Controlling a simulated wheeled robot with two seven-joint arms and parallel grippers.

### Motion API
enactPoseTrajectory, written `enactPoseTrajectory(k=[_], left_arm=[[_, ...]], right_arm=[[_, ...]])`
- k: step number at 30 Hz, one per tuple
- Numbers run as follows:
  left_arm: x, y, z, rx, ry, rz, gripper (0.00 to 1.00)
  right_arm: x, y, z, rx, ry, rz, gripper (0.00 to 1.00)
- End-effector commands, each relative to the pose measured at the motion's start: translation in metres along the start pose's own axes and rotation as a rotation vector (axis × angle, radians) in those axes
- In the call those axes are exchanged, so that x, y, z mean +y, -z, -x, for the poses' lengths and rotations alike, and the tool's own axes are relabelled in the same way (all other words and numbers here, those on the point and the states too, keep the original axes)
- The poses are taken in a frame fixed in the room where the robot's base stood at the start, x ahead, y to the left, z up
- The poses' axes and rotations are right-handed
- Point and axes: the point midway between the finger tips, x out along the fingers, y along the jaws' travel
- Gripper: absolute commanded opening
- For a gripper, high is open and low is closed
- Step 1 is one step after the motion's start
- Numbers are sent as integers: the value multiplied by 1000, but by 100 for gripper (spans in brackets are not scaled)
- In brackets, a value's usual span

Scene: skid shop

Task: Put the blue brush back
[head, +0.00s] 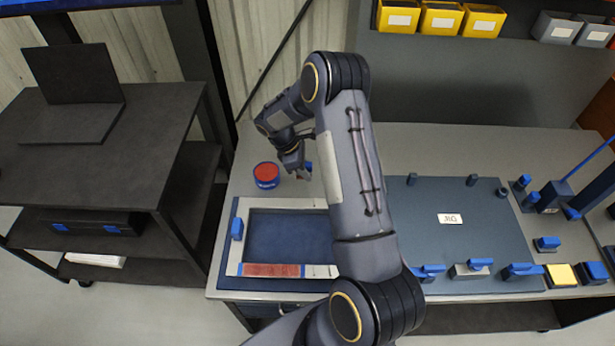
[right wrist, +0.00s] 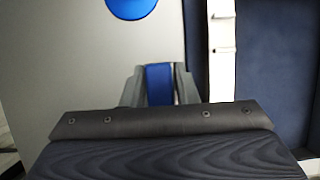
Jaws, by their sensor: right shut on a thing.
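My right gripper (head: 296,166) is over the back left of the bench, just right of a round tin with a red top (head: 266,175). It is shut on a blue piece, which I take to be the blue brush; a bit of the blue brush (head: 308,168) shows beside the fingers. In the right wrist view the blue brush (right wrist: 160,84) is between the two grey fingers (right wrist: 160,92); its far end and any bristles are hidden. My left gripper is not in view.
A pale frame with a dark blue inset (head: 280,234) lies in front, partly behind my arm. A blue clip (head: 237,228) is on its left edge. A dark plate (head: 450,245) with blue clamps fills the right. Yellow bins (head: 440,18) are above. A dark cart (head: 110,130) stands left.

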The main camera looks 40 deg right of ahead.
Motion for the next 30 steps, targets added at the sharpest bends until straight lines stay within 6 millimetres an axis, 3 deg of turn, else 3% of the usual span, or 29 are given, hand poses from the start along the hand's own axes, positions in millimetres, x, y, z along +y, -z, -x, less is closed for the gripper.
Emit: enactPoseTrajectory(k=[1,5,11,18,30], left_arm=[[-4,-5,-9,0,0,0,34],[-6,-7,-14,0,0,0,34],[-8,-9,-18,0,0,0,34],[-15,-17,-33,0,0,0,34],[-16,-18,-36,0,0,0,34]], right_arm=[[8,5,-14,0,0,-3,2],[19,8,-24,0,-2,-2,2],[27,10,-33,0,-1,-2,2],[31,23,-63,0,0,-1,2],[31,25,-67,0,-1,-1,2]])
